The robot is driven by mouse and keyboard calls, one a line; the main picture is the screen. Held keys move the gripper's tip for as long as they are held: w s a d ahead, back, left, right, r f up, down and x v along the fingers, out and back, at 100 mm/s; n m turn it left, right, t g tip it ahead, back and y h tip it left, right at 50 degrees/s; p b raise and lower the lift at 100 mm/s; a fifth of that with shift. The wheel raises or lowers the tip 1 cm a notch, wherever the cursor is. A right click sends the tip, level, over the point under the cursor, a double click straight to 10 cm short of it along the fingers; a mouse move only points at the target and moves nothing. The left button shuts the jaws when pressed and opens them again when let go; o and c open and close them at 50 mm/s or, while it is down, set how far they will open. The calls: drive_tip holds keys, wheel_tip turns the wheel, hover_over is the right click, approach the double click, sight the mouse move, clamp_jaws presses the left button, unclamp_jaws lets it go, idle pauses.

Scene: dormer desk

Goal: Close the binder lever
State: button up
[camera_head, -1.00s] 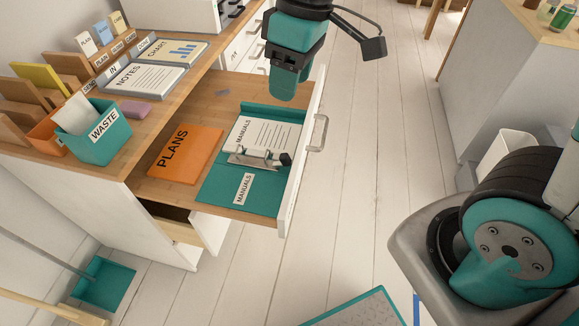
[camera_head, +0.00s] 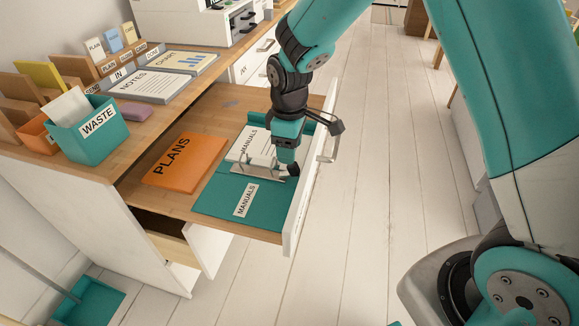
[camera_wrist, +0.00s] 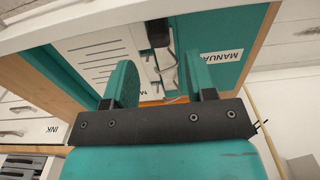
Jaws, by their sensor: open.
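The teal binder (camera_head: 215,197) labelled MANUALS lies open in the pulled-out drawer, with white sheets (camera_head: 243,147) on its far side. Its metal mechanism (camera_head: 250,172) runs across the middle. The lever's black knob (camera_head: 293,169) is at the right end, close to the drawer front. My gripper (camera_head: 287,161) is over that end, pointing down, and partly covers the lever. In the wrist view my gripper (camera_wrist: 161,84) has its two teal fingers apart with nothing between them. The black knob (camera_wrist: 158,33) shows just beyond the fingers; contact cannot be told.
An orange PLANS folder (camera_head: 184,162) lies left of the binder in the drawer. The drawer front (camera_head: 298,205) rises close to the knob. The desktop holds a teal WASTE bin (camera_head: 90,132) and a NOTES pad (camera_head: 150,85). Floor right of the drawer is clear.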

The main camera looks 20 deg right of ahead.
sight(287, 169)
wheel_tip(287, 169, down, 5)
drive_tip(key=shift+f+b, duration=0.2)
drive_tip(key=shift+b, duration=0.15)
